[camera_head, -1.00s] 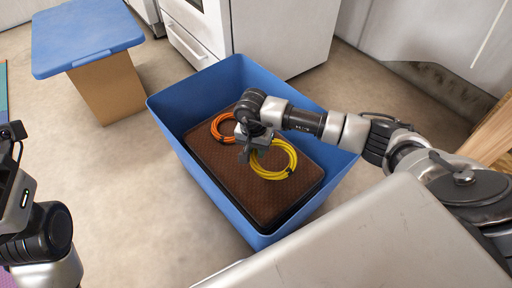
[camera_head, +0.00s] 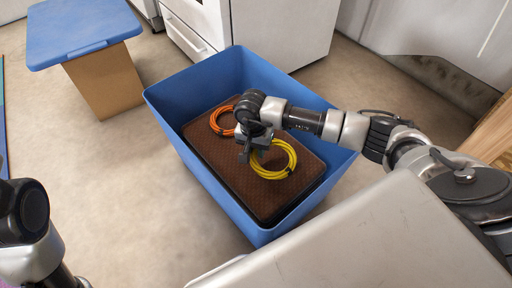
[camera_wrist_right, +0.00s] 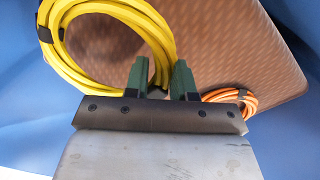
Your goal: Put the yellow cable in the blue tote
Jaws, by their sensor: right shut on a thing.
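The yellow cable (camera_head: 292,156) is a coil over the brown patterned case inside the blue tote (camera_head: 205,188). My right gripper (camera_head: 247,154) is down inside the tote at the left side of the coil. In the right wrist view the yellow cable (camera_wrist_right: 66,66) runs between the green fingers of my right gripper (camera_wrist_right: 162,78), which is shut on it. I cannot tell whether the coil touches the case. My left arm shows at the lower left, but its gripper is out of the picture.
The brown case (camera_head: 245,200) fills most of the tote's floor. An orange cable coil (camera_head: 216,119) lies on it, left of my right gripper. A blue lid (camera_head: 80,30) tops a cardboard box (camera_head: 105,80) at upper left. White cabinets stand behind. The floor left of the tote is clear.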

